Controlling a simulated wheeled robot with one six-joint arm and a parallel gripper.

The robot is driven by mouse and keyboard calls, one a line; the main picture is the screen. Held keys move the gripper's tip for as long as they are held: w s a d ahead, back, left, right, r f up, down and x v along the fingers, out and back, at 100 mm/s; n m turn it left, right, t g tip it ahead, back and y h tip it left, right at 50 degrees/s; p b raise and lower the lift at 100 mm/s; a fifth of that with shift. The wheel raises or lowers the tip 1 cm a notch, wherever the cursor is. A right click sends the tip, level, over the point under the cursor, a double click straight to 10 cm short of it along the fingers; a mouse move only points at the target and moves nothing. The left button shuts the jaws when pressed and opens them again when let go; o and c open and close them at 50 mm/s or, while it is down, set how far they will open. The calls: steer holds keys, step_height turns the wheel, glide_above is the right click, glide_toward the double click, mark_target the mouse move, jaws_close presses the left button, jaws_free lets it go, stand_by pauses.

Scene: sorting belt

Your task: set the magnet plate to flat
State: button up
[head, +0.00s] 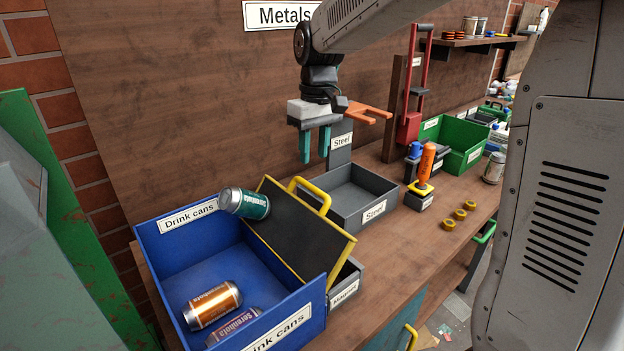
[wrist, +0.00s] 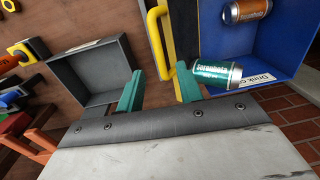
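The magnet plate (head: 298,232) is a dark plate with yellow edges and a yellow handle (head: 309,193). It stands tilted above the grey box labelled Magnet (head: 345,293), along the right side of the blue bin. A teal can (head: 244,203) lies by the plate's far left corner, above the bin's rim; whether it touches the plate I cannot tell. My gripper (head: 314,157) has teal fingers, spread apart and empty, above and behind the handle. In the wrist view the handle (wrist: 154,40) shows beyond and between the fingers of my gripper (wrist: 159,92), apart from them.
The blue Drink cans bin (head: 160,240) holds an orange can (head: 212,305) and a purple can (head: 233,326). An empty grey Steel bin (head: 375,212) stands right of the plate. An orange-handled tool (head: 426,163) and yellow rings (head: 459,213) are farther right. A brown panel rises behind.

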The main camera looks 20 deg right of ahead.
mark_target(312, 186)
steer(key=shift+w+f, duration=0.2)
steer(key=shift+f, duration=0.2)
steer(key=f, duration=0.7)
steer(key=shift+s+a, duration=0.1)
steer(key=shift+a, duration=0.1)
